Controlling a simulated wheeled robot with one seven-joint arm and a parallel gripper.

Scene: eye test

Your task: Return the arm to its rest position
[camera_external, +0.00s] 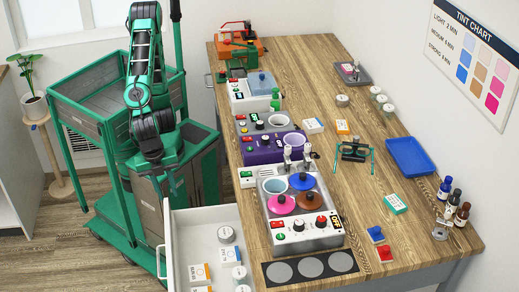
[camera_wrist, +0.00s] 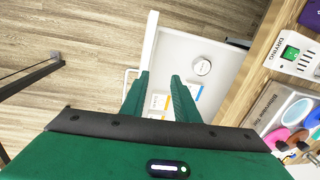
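My green arm (camera_external: 140,95) is bent and folded above my own base at the left in the external view, with its end pointing down. My gripper (camera_wrist: 163,82) shows in the wrist view with its two green fingers apart and nothing held between them. In the external view its fingers are too small and dark to make out clearly. Beyond the fingers in the wrist view is an open white drawer (camera_wrist: 185,48), holding a round jar (camera_wrist: 202,65) and small boxes partly hidden by the fingers. The drawer also shows pulled out in the external view (camera_external: 190,220).
The wooden bench (camera_external: 300,75) carries a purple unit (camera_external: 262,148), a grey heater with coloured lids (camera_external: 305,235), a blue tray (camera_external: 410,157) and several bottles. A potted plant (camera_external: 32,85) stands on a stool at left.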

